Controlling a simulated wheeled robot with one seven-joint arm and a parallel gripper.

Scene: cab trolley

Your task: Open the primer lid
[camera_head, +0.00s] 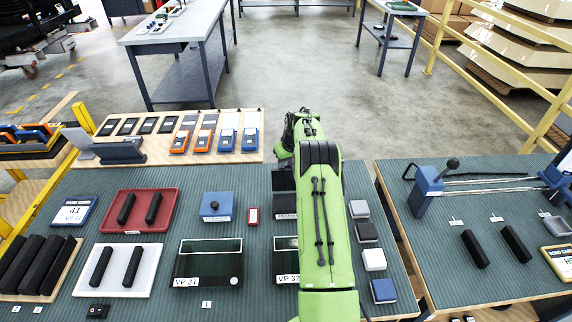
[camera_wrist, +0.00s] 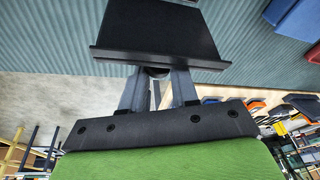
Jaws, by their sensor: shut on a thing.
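A black, flat lid-like piece (camera_wrist: 150,32) with a raised lip along its near edge fills the top middle of the wrist view. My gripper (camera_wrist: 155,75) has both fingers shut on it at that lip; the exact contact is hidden. In the head view, a black box with a white label (camera_head: 285,203) shows at the left edge of my green arm, with a dark flat part (camera_head: 283,180) behind it. The arm hides the rest of it and my fingers. I cannot tell how far the lid is raised.
A dark tray marked VP 31 (camera_head: 208,265) lies at the front. A gap separates the right bench (camera_head: 450,260).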

